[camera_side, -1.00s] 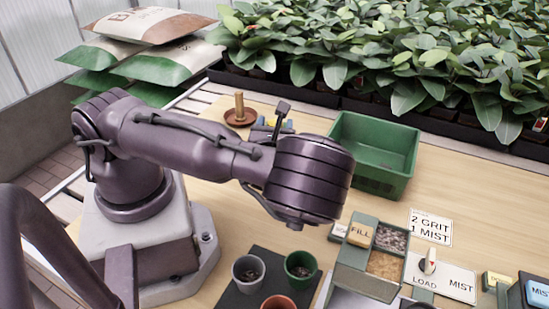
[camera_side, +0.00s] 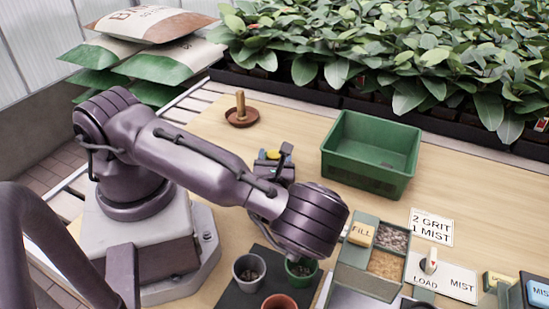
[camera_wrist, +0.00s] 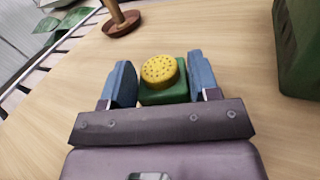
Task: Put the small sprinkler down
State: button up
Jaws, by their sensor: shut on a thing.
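The small sprinkler shows in the wrist view as a round yellow dotted head (camera_wrist: 160,71) on a green block-like body (camera_wrist: 165,95). My gripper (camera_wrist: 160,82) is shut on it, with one blue-grey finger on each side. In the side view my gripper (camera_side: 272,160) is partly hidden behind my arm, and a bit of the yellow head (camera_side: 272,154) shows between the fingers. The wooden tabletop (camera_wrist: 215,40) lies below and beyond it. I cannot tell whether the sprinkler touches the table.
A green crate (camera_side: 365,185) stands right of my gripper. A brown dish with a wooden peg (camera_side: 241,112) is behind it. Pots (camera_side: 248,272), a FILL block (camera_side: 361,234), material bins (camera_side: 388,262) and a LOAD/MIST dial panel (camera_side: 440,277) are at the front. Bare table surrounds the gripper.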

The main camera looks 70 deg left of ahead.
jog(key=shift+f, duration=0.1)
jog(key=o, duration=1)
